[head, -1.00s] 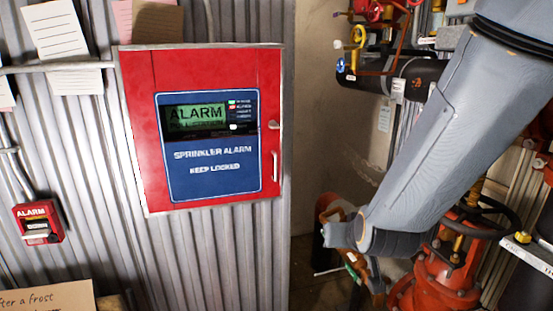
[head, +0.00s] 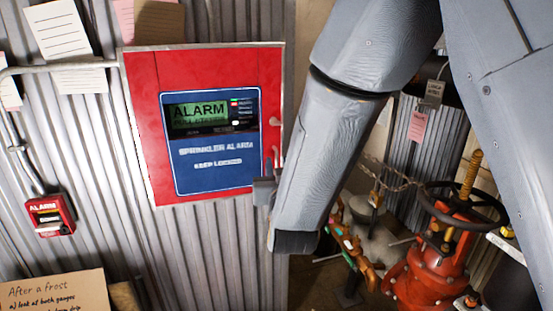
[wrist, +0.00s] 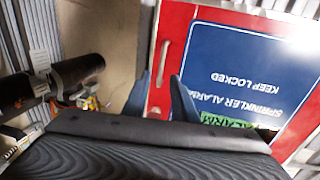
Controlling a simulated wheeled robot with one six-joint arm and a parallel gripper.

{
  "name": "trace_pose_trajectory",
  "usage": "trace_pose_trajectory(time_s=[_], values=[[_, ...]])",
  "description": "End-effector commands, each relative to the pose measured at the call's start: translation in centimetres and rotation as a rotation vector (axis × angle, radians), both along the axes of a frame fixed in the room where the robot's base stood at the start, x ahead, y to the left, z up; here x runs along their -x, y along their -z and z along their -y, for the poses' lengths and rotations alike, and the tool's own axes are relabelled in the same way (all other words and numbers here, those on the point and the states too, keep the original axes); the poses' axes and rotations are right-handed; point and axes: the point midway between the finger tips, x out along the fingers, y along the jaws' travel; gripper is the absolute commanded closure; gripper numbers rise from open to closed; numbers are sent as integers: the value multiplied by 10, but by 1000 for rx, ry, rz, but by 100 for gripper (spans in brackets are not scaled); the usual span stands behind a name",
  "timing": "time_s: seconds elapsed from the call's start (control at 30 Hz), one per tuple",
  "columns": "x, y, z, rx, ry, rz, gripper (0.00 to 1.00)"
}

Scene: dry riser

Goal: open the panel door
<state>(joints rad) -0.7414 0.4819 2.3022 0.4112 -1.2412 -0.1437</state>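The red alarm panel (head: 145,130) hangs on the corrugated wall in the head view, and its door looks shut. The door bears a blue plate (head: 215,178) reading "SPRINKLER ALARM KEEP LOCKED" and a lit ALARM display. A pale upright handle (head: 275,157) sits at the door's right edge, partly beside my arm. In the wrist view the panel is upside down, and the handle (wrist: 162,63) lies just beyond my fingertips, roughly between them. My gripper (wrist: 160,85) is open, its two dark blue fingers apart with nothing held. In the head view my arm hides most of the gripper.
A small red alarm box (head: 53,214) is on the wall at lower left, with a grey conduit above it. A cardboard note (head: 55,292) stands at bottom left. A red valve (head: 440,255) with a handwheel stands right of my arm. A black pipe (wrist: 75,72) shows in the wrist view.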

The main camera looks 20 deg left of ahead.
Motion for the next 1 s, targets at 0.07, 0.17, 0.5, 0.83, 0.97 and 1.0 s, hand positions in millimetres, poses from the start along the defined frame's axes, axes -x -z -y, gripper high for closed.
trace_pose_trajectory(time_s=[0.07,0.17,0.5,0.83,0.97,1.0], values=[[-9,-1,-4,0,1,0,75],[-18,-1,-6,0,1,0,75],[-23,0,-8,0,0,0,75],[-23,0,-8,0,0,0,100],[-23,0,-8,0,0,0,100],[-23,0,-8,0,0,0,100]])
